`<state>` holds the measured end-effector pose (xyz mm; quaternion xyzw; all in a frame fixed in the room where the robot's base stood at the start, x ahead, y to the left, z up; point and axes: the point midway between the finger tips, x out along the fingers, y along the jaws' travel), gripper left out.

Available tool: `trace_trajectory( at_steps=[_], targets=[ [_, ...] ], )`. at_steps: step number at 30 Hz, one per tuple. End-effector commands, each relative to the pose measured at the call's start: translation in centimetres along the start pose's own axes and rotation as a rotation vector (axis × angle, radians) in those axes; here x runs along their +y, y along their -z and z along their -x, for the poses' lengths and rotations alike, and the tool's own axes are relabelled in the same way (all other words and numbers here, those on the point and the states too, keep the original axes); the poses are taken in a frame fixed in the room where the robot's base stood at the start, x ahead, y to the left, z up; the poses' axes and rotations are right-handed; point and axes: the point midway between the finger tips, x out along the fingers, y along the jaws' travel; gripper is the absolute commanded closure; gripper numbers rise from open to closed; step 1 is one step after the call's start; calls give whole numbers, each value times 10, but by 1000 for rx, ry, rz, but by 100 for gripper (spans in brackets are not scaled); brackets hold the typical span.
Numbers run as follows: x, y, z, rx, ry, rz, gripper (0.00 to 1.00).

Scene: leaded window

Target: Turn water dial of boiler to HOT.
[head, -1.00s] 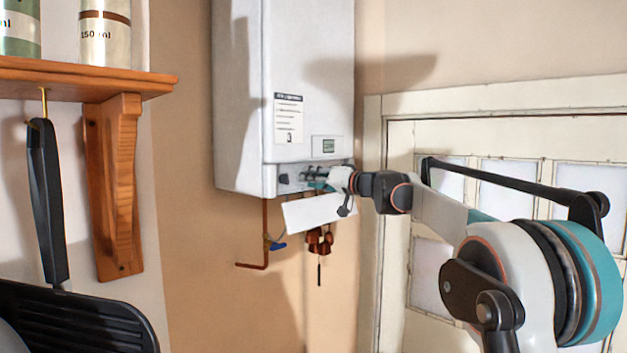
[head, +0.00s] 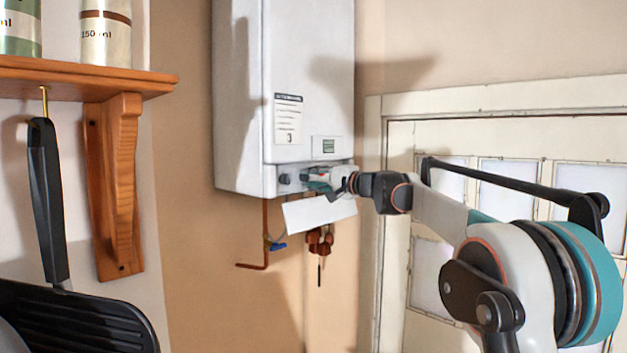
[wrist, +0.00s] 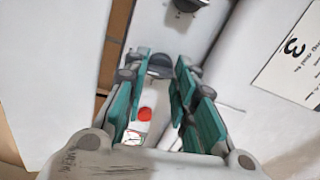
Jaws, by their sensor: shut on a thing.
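The white boiler (head: 310,90) hangs on the wall at upper centre in the head view. A dark dial (wrist: 160,66) shows between the teal fingertips in the wrist view. My gripper (wrist: 162,62) is shut on this dial; in the head view my gripper (head: 312,180) is at the boiler's lower front strip and hides the dial. Another dark knob (head: 284,179) sits to the left on the strip, apart from the fingers. A red spot (wrist: 145,113) shows between the fingers; I cannot tell what it belongs to. The dial's markings are not readable.
A small display (head: 327,146) and a paper label (head: 288,119) are on the boiler front. A wooden shelf (head: 90,75) stands left, a paned door (head: 510,180) right.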

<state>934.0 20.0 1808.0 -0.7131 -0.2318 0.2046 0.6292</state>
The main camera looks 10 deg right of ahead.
Motion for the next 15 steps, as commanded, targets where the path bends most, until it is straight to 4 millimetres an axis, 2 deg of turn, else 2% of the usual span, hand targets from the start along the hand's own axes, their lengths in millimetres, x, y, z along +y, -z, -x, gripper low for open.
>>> trace_trajectory(
  at_steps=[6, 15],
  targets=[
    [-1, 1, 0, 3, 1, -94, 99],
    [-1, 1, 0, 3, 1, -141, 99]
  ],
)
